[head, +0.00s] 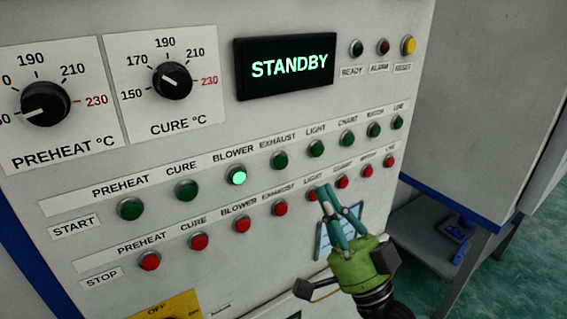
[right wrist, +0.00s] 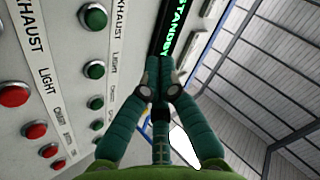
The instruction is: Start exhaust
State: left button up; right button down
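The green EXHAUST button in the START row (head: 280,160) is dark, between the lit green BLOWER button (head: 238,177) and the dark LIGHT button (head: 316,148). A green button beside a partly cut-off EXHAUST label shows at the top of the right wrist view (right wrist: 93,15). The red EXHAUST button (head: 280,208) is in the STOP row below. My right gripper (head: 325,190) has its fingertips together and holds nothing visible. In the head view its tips appear near the red LIGHT button, right of and below the green EXHAUST button; contact cannot be told. My left gripper is not in view.
The display (head: 286,66) reads STANDBY. PREHEAT (head: 45,104) and CURE (head: 172,81) dials sit on the upper panel. The START row's PREHEAT and CURE buttons are dark green. A grey cabinet (head: 470,100) stands to the right.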

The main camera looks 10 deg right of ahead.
aim_at(280, 161)
jog(key=w+a+b, duration=0.1)
jog(key=w+a, duration=0.1)
jog(key=w, duration=0.5)
jog(key=shift+w+a, duration=0.3)
jog(key=shift+a, duration=0.1)
jog(key=shift+w, duration=0.15)
dwell(1.0)
jog(key=shift+w+a, duration=0.15)
jog(key=shift+w, duration=0.1)
jog(key=shift+w+a+b, duration=0.1)
jog(key=shift+w+b, duration=0.3)
dwell(0.7)
jog(key=shift+s, duration=0.1)
jog(key=shift+s+d, duration=0.25)
jog(key=shift+s, duration=0.5)
jog(key=shift+p, duration=0.3)
